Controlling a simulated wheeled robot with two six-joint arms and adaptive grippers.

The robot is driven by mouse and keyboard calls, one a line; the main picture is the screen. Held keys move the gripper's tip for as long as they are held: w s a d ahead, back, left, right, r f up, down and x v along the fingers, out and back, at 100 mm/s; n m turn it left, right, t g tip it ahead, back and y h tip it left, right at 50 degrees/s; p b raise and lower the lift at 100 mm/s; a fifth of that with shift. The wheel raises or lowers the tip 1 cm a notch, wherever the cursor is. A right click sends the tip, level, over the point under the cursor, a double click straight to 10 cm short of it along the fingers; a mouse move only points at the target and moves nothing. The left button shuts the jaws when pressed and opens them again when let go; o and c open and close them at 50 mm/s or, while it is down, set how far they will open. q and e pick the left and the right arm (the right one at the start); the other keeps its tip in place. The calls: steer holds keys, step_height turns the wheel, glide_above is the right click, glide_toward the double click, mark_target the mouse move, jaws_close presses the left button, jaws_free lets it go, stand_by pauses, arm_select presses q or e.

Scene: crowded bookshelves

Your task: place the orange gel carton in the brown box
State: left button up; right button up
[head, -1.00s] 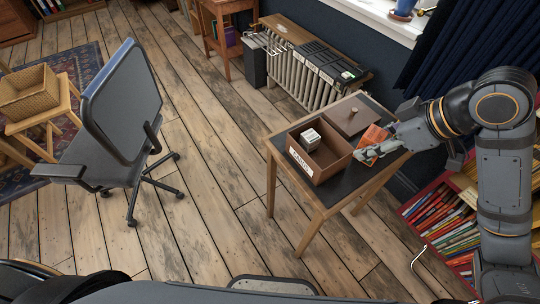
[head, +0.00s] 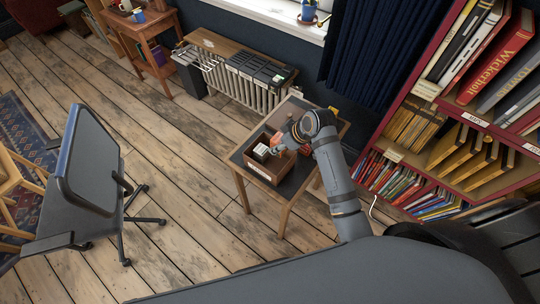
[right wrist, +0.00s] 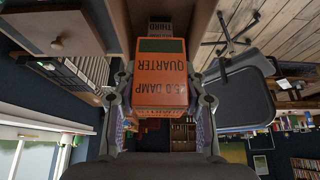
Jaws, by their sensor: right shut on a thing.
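The orange carton (right wrist: 160,78) is between the two fingers of my right gripper (right wrist: 160,90), which is shut on it. Its printed text appears upside down in the right wrist view. In the head view the orange carton (head: 277,141) shows at the brown box, over its back right part, partly hidden by my right gripper (head: 284,145). The brown box (head: 264,173) stands on the small table; its walls (right wrist: 203,16) flank the carton's far end in the right wrist view. I cannot tell how deep the carton is. My left gripper is not in view.
A small pale carton (head: 262,151) is inside the box.

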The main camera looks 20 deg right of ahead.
glide_above(278, 169)
steer(key=shift+f+p, duration=0.4)
steer(key=shift+f, duration=4.7)
steer(key=shift+f, duration=0.15)
steer(key=shift+f, duration=0.35)
steer(key=shift+f, duration=0.1)
steer(key=o, duration=1.2)
